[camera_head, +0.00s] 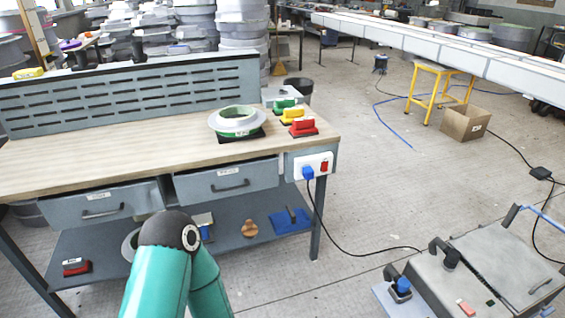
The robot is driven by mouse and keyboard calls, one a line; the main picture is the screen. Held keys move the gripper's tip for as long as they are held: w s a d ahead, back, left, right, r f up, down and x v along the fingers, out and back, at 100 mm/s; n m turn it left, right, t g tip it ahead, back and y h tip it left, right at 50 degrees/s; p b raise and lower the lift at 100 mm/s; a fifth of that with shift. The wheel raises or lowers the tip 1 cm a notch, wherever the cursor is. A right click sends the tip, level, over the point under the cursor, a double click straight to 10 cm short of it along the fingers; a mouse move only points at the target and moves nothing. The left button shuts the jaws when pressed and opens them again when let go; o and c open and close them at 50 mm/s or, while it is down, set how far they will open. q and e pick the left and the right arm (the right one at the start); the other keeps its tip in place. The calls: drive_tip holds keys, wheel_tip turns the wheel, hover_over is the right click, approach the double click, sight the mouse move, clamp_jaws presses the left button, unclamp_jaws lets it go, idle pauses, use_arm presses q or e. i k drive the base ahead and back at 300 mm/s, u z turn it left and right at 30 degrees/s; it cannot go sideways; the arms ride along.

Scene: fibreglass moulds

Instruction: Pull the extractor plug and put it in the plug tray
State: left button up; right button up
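A blue plug (308,172) sits in the white socket panel (318,162) at the right end of the workbench. A red switch (325,167) is beside it. A black cable (335,232) hangs from the plug and runs over the floor to the right, toward a grey metal unit (480,265). A blue tray or board (290,221) with a dark upright piece lies on the lower shelf; I cannot tell if it is the plug tray. A teal arm of mine with a dark joint fills the bottom left of centre. Neither gripper shows.
The wooden bench top (90,152) is mostly clear. A grey ring mould (237,122) and red, yellow and green blocks (303,128) stand at its right end. A cardboard box (465,123) and yellow stool (430,90) stand behind. Open floor lies right of the bench.

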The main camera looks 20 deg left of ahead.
sight(308, 172)
drive_tip(key=u, duration=0.05)
drive_tip(key=i, duration=1.4)
drive_tip(key=z, duration=0.35)
